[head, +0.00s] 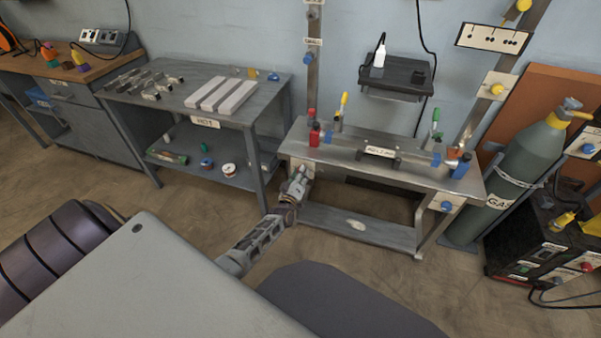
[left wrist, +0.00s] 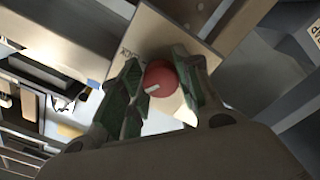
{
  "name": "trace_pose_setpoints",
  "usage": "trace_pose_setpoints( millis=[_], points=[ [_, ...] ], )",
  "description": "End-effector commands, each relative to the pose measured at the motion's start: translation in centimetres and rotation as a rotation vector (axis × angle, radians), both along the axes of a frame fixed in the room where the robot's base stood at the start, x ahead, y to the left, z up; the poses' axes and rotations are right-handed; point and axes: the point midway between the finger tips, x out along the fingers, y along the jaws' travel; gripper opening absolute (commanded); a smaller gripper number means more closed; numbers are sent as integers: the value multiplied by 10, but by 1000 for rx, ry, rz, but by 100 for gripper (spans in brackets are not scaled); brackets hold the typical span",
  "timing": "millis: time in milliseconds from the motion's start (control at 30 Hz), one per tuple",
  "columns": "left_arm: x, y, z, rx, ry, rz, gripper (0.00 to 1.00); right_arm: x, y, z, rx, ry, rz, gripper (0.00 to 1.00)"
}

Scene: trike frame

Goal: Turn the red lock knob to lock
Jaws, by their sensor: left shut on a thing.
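The red lock knob (left wrist: 161,79) sits on a pale square plate (left wrist: 168,32) in the left wrist view, with a white mark on its face. My left gripper (left wrist: 164,82) is shut on the knob, one green-padded finger on each side of it. In the head view my left gripper (head: 298,178) is at the left front leg of the steel bench (head: 350,150), in front of the plate. The knob is hidden behind the gripper there. My right gripper is not in view.
A blue knob (head: 446,206) is on the bench's right leg. Clamps with red and blue blocks stand on the bench top. A grey table marked HOT (head: 125,97) stands to the left. A gas cylinder (head: 514,165) stands at the right. Floor is clear before the bench.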

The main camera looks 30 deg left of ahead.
Motion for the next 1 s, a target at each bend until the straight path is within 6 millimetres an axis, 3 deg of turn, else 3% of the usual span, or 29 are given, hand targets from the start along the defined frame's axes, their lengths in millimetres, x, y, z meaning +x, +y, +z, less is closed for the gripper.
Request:
trace_pose_setpoints(
  millis=[600,1000],
  points=[
    [0,0,-1,567,139,-1,9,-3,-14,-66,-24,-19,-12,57],
    [-1,1,-2,895,217,-2,9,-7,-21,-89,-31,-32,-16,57]
  ],
)
